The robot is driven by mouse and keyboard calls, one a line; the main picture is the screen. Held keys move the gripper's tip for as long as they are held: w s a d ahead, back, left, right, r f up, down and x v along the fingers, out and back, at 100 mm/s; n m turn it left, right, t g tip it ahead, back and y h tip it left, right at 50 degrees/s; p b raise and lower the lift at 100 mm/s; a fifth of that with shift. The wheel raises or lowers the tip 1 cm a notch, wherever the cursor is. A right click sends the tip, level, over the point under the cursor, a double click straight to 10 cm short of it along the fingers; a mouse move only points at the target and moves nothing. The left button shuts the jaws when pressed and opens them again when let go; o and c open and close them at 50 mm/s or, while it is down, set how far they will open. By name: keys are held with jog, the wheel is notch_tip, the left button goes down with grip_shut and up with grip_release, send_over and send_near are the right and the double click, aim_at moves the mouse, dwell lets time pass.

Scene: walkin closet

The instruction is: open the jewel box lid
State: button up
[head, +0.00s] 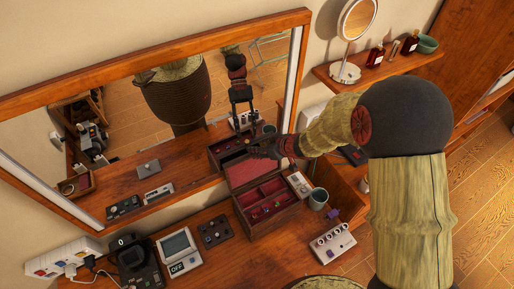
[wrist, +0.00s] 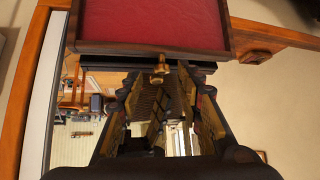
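The jewel box (head: 266,222) stands on the wooden dresser, with a red-lined interior and several small items in its compartments. Its lid (head: 243,172) is raised and stands up at the back of the box, red lining showing. In the wrist view the lid (wrist: 150,22) fills the top, with a small brass clasp (wrist: 158,68) at its edge. My gripper (head: 264,150) is at the lid's upper edge, and in the wrist view (wrist: 162,88) its fingers are apart below the clasp. Whether a finger touches the lid is hard to tell.
A mirror (head: 130,110) stands close behind the box. A cup (head: 318,199) and a switch panel (head: 333,243) are to its right. A black keypad (head: 215,231) and a grey device (head: 179,251) are to its left. A shelf (head: 400,66) holds bottles at the upper right.

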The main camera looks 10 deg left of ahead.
jog(key=shift+x, duration=1.2)
jog(key=shift+s, duration=0.1)
jog(key=shift+c, duration=1.1)
grip_shut()
